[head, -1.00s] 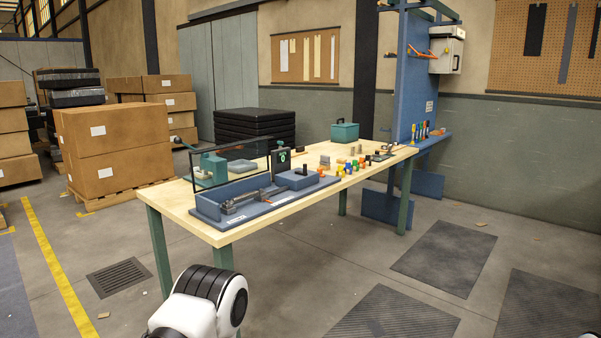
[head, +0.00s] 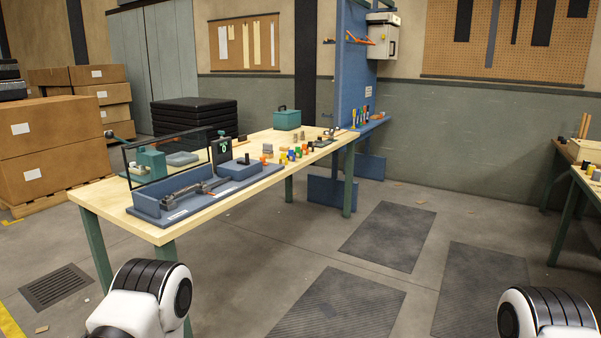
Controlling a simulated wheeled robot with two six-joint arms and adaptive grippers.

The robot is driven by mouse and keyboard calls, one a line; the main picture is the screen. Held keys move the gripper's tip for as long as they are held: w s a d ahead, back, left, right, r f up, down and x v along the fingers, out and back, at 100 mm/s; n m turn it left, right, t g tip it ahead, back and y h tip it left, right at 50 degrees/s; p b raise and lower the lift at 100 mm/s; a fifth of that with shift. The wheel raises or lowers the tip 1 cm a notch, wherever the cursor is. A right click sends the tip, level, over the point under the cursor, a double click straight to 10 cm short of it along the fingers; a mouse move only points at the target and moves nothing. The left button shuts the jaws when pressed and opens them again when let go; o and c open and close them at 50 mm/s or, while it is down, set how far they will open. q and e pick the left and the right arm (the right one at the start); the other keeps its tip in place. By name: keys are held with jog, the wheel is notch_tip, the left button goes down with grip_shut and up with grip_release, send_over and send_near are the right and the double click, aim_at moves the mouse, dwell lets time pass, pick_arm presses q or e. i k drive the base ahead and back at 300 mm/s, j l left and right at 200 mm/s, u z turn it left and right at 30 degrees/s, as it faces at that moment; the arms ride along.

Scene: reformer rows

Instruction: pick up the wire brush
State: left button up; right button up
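I cannot make out the wire brush for certain. Small tools and parts lie on the wooden workbench (head: 100,200), too small to tell apart. Several upright tools with coloured handles (head: 363,116) stand on the blue shelf behind the bench's far end. Neither gripper shows. Only white and black joints of my arms are in view, at the bottom left and bottom right, short of the bench.
A blue fixture (head: 180,205) with a clear guard stands on the bench's near end. A green toolbox (head: 287,119) is at its back. Cardboard boxes (head: 50,140) stand left. Another bench (head: 590,183) is at the right edge. Floor between is open.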

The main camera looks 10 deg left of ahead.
aim_at(268, 148)
jog(key=i+z, duration=0.1)
jog(key=i, duration=2.8)
